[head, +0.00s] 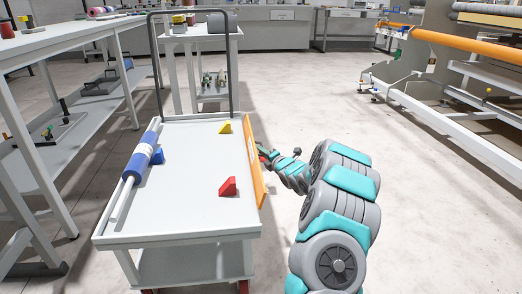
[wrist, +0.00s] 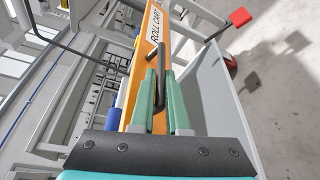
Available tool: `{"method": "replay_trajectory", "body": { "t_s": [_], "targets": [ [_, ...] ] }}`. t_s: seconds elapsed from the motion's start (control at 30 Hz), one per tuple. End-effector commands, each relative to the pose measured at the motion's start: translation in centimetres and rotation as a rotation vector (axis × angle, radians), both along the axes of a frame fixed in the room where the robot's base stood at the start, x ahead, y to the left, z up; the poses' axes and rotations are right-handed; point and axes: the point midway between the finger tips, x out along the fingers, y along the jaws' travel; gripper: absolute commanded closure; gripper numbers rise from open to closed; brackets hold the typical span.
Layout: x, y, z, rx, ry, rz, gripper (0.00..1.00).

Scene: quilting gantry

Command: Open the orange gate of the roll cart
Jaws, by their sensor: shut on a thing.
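The roll cart (head: 180,215) stands in front of me with a pale flat top. Its orange gate (head: 257,178) runs along the right side of the top and stands up from that edge; I cannot tell its exact tilt. In the wrist view the gate (wrist: 152,25) carries the words "ROLL CART" and a dark bar handle (wrist: 161,53). My gripper (wrist: 159,85) is shut on that handle, one teal finger on each side. In the head view my gripper (head: 264,153) is at the gate's outer face, partly hidden by it.
On the cart top lie a blue and white roll (head: 143,157), a yellow wedge (head: 225,128) and a red wedge (head: 228,187). A dark push frame (head: 153,60) rises at its far end. A long bench (head: 60,38) stands left. Open floor (head: 310,90) lies right of the cart.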

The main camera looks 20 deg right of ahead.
Motion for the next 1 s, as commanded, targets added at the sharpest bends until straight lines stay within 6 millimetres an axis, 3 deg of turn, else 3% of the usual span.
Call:
{"method": "replay_trajectory", "body": {
  "t_s": [0.4,1.0],
  "targets": [
    [-0.3,-1.0,-2.6,0.380,-0.104,-0.002,1.00],
    [-0.2,-0.6,-5.8,0.927,-0.265,0.000,1.00]
  ]
}}
